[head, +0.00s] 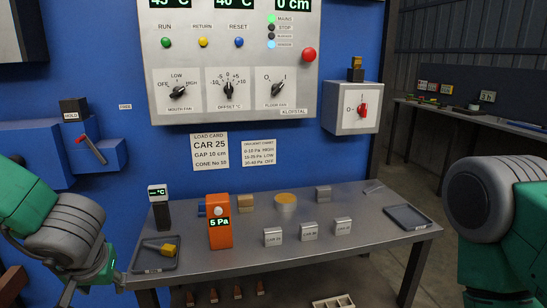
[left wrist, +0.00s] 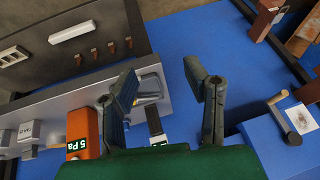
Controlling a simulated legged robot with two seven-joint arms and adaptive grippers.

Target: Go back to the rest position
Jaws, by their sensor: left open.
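My left gripper (head: 92,276) is at the lower left in the head view, beside the left end of the grey table (head: 330,243). In the left wrist view its two fingers (left wrist: 162,88) stand wide apart with nothing between them. My right arm comes in at the right edge of the head view; its gripper is out of the picture. The orange meter reading 5 Pa (head: 220,238) stands on the table, and it also shows in the left wrist view (left wrist: 82,130), left of the fingers.
A dark tray (head: 140,266) with a yellow-handled item lies at the table's left end, close to my left gripper. Another tray (head: 408,218) lies at the right end. Several grey blocks (head: 310,230) stand between. A control panel (head: 232,55) hangs on the blue wall behind.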

